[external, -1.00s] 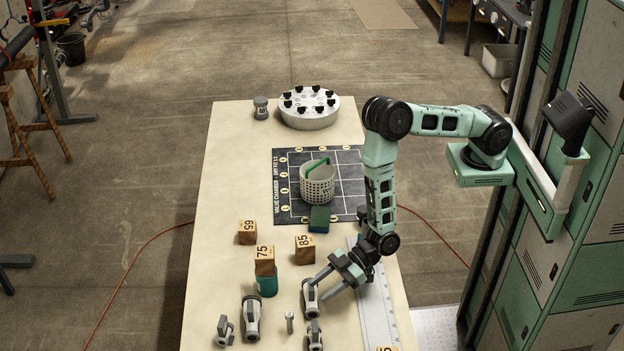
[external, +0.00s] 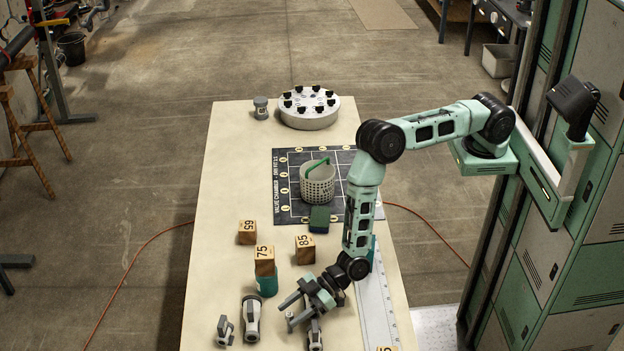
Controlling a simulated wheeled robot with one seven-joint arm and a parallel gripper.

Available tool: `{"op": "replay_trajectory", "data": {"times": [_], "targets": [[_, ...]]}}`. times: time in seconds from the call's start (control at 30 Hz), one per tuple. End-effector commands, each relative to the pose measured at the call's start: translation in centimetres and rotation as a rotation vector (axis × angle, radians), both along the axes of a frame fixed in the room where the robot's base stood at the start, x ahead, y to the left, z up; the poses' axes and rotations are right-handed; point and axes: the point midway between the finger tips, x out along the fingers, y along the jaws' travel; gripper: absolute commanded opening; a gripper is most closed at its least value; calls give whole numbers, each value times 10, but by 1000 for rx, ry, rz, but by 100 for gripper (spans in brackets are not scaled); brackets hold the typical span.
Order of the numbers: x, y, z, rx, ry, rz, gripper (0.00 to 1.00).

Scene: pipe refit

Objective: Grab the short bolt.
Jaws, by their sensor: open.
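The short bolt (external: 289,315) is a small grey metal piece near the front of the table. Only a little of it shows, at the gap between my gripper's fingertips. My gripper (external: 287,318) is open, low over the front of the table, with its fingers pointing left. One finger is on the far side of the bolt and the other on the near side. I cannot tell whether either finger touches the bolt, and its shaft is mostly hidden.
Grey fittings (external: 251,318) (external: 225,331) (external: 315,336) stand close by. Numbered wooden blocks (external: 305,249) (external: 247,232) (external: 264,254) stand behind, one on a teal cylinder (external: 268,283). A basket (external: 318,187) is on the dark mat (external: 290,213). A ruler (external: 374,310) lies right.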

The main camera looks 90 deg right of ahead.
Motion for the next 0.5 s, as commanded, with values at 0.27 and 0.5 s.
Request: {"op": "replay_trajectory", "data": {"times": [0.27, 0.5], "targets": [[3, 1, -1, 0, -1, 0, 47], [2, 1, -1, 0, -1, 0, 0]]}}
